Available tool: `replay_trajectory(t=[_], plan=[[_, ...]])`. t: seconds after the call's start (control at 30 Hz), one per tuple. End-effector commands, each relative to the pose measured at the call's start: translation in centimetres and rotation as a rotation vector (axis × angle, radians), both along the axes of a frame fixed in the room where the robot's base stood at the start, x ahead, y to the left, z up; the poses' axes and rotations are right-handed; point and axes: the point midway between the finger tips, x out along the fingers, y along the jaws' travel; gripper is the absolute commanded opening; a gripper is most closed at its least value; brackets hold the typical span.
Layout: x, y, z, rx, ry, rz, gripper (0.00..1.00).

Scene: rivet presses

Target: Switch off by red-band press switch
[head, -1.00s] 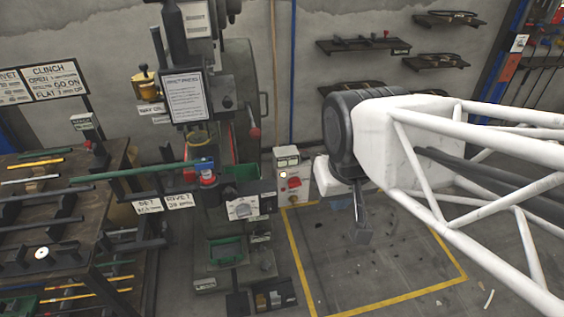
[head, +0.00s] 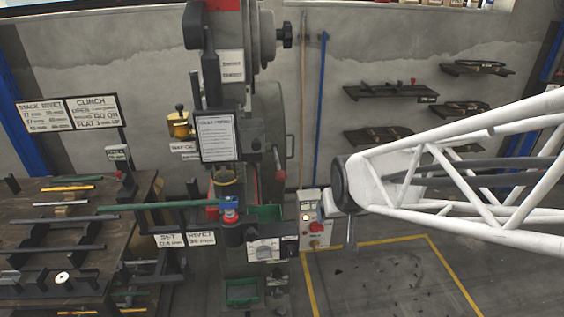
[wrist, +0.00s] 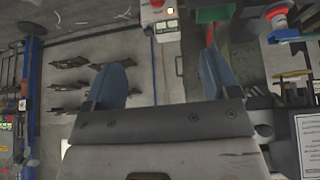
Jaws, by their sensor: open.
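The press (head: 262,120) stands at the left centre of the head view, with a red patch (head: 222,5) at the top edge. A pale switch box (head: 318,240) with a red knob (head: 316,228) and a small bright lamp (head: 306,217) stands right of its base. In the wrist view the box (wrist: 160,24) is at the top edge, its red knob (wrist: 157,3) partly cut off. My gripper (wrist: 162,75) is open and empty, its fingers apart, with the box beyond them. In the head view my gripper (head: 351,238) is just right of the box, mostly hidden by my wrist.
A rack table (head: 75,215) with rods stands at the left. A long green bar (head: 165,205) reaches from it to the press. Wall shelves (head: 385,92) hang behind my arm. A yellow floor line (head: 380,241) bounds mostly clear floor below my arm.

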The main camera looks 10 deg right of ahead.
Motion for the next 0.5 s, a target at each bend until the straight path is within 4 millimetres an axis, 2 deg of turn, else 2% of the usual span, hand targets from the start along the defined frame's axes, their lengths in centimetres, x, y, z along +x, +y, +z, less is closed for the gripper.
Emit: replay_trajectory(t=[0.03, 0.2, 0.5], plan=[[1.4, -0.2, -0.9, -0.001, -0.022, 0.0, 0.81], [5.8, -0.6, -3.6, -0.007, -0.118, 0.005, 0.81], [12.5, -1.4, -8.8, -0.016, -0.288, 0.016, 0.81]])
